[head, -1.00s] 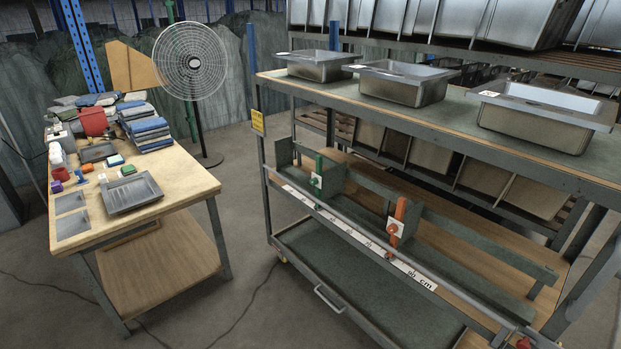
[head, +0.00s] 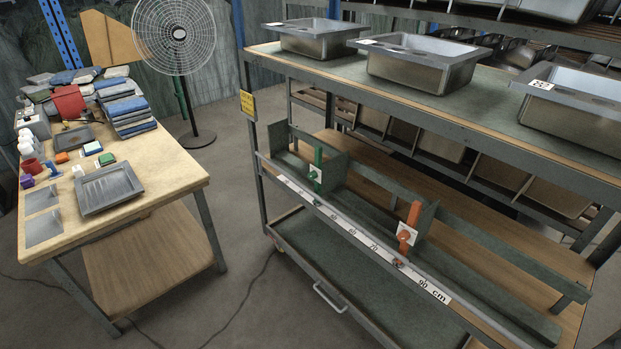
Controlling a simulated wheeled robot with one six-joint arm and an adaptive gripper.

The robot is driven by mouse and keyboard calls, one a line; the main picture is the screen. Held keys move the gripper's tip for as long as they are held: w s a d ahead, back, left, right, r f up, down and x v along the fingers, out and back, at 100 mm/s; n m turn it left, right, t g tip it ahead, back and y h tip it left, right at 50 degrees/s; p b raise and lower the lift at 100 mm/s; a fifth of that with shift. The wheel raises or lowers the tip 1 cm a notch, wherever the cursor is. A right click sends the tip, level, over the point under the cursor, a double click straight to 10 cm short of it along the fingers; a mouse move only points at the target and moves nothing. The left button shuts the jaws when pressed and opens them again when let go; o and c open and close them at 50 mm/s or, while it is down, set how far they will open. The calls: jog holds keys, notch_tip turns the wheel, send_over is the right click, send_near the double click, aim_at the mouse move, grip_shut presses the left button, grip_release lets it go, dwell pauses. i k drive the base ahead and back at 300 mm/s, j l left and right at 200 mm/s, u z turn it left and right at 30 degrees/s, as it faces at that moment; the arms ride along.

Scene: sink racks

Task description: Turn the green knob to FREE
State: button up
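The green knob (head: 314,173) sits on a small white plate in front of a green upright piece (head: 318,158), on the ruler rail of the cart's middle level. It is small in the head view, and I cannot read any label or tell which way it points. A similar orange knob (head: 405,236) sits on a white plate further right on the same rail, with an orange upright piece (head: 413,214) behind it. My gripper is not in view.
The cart (head: 480,123) carries several metal sinks on top. A long ruler strip (head: 362,237) runs along its front. A wooden worktable (head: 150,185) with a grey tray (head: 108,189) and cloths stands at left. A fan (head: 181,36) stands behind.

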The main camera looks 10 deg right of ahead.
aim_at(312, 175)
jog(key=i+j, duration=0.25)
jog(key=i+j+z, duration=0.1)
jog(key=i+j, duration=0.2)
jog(key=j, duration=0.2)
jog(key=i+j, duration=0.25)
jog(key=j, duration=0.15)
jog(key=i+j, duration=0.25)
jog(key=i+j+z, duration=0.1)
jog(key=i+j, duration=0.15)
jog(key=j, duration=0.25)
jog(key=i+j, duration=0.25)
jog(key=j, duration=0.15)
jog(key=i+j+z, duration=0.1)
jog(key=i+j, duration=0.15)
jog(key=j, duration=0.2)
jog(key=i+j, duration=0.2)
jog(key=j, duration=0.2)
